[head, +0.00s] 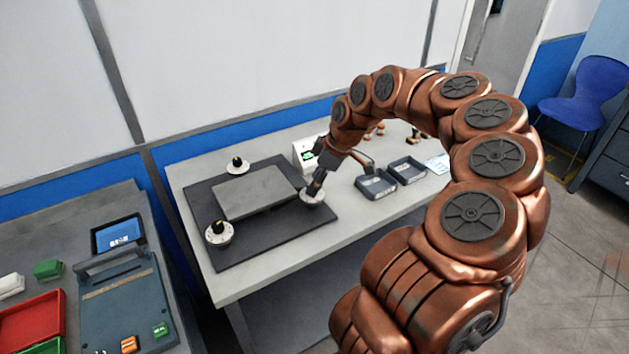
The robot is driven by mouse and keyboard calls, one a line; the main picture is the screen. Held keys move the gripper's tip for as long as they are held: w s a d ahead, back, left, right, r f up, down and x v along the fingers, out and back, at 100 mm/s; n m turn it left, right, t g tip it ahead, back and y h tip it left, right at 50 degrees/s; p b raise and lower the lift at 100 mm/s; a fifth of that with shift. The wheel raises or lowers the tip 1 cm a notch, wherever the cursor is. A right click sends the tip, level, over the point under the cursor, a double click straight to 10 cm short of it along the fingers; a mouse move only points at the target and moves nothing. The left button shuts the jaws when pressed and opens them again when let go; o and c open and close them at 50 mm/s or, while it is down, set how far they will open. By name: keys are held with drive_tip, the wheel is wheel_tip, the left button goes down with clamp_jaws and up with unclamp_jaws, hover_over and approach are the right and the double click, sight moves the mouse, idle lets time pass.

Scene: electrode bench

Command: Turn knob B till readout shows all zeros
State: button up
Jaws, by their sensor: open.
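Three round dial knobs sit around a grey slab (255,191) on a dark mat (264,245). One knob (237,165) is at the back left and one (219,233) at the front left; both have a pale disc and a dark centre with a yellow mark. The third knob (307,201) is at the right, partly hidden by my gripper (316,190). My gripper is open and points down at this third knob; whether it touches it I cannot tell. A white readout box (304,151) with a small lit green display stands behind, partly covered by my arm. Its digits and the knob letters are too small to read.
Two dark trays (375,186) (407,170) and a paper (438,164) lie to the right on the white table (330,221). Small orange and black items stand behind. A grey bench (60,221) at the left holds a case, a tablet and a red bin.

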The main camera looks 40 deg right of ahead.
drive_tip(key=shift+w+a+f, duration=0.2)
drive_tip(key=shift+f, duration=0.45)
drive_tip(key=shift+c, duration=0.2)
clamp_jaws()
